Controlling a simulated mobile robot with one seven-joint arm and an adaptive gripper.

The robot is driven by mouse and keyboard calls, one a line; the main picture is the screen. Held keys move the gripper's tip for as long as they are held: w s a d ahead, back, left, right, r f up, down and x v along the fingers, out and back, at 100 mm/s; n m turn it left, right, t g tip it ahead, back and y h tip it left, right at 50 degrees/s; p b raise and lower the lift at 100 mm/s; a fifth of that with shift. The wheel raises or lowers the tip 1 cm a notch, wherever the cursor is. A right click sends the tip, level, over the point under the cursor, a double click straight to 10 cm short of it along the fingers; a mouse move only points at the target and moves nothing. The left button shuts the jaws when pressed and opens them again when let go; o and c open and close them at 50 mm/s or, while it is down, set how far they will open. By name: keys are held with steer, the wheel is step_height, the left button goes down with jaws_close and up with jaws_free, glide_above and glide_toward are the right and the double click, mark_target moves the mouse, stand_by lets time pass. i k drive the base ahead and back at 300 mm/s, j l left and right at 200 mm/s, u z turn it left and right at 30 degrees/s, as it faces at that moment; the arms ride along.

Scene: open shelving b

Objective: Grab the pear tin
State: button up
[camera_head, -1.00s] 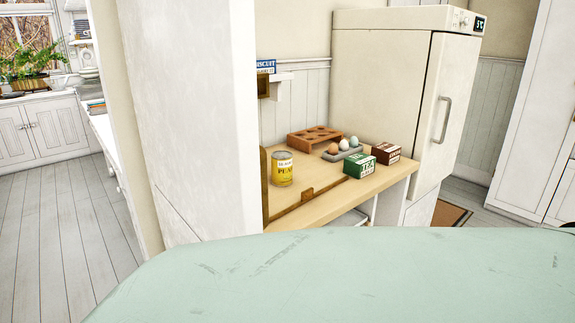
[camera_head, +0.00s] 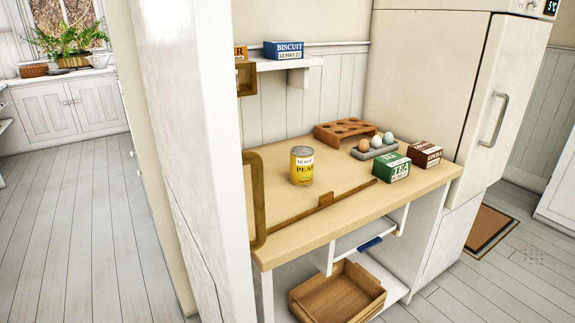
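The pear tin (camera_head: 302,168) is a yellow can with a silvery top and a label whose visible letters begin "PEA". It stands upright on the wooden counter (camera_head: 290,243), left of the middle, behind a low wooden strip (camera_head: 325,200). Nothing touches it, and its front is unobstructed. My gripper is not in view.
Right of the tin are a green tea box (camera_head: 393,168), a dark brown box (camera_head: 424,154), an egg tray (camera_head: 372,151) and a wooden rack (camera_head: 345,132). A white wall (camera_head: 185,130) borders the left. A wooden crate (camera_head: 338,292) sits below. A small shelf (camera_head: 290,64) hangs above.

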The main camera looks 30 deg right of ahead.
mark_target(301, 157)
steer(key=z, duration=0.9)
steer(key=i+l, duration=0.1)
steer(key=l, duration=0.3)
steer(key=i+l, duration=0.1)
steer(key=l, duration=0.25)
steer(key=i+l, duration=0.1)
steer(key=l, duration=0.3)
steer(key=i+l, duration=0.1)
steer(key=l, duration=0.3)
steer(key=i+l, duration=0.1)
steer(key=l, duration=0.3)
steer(key=i+l, duration=0.15)
steer(key=l, duration=0.2)
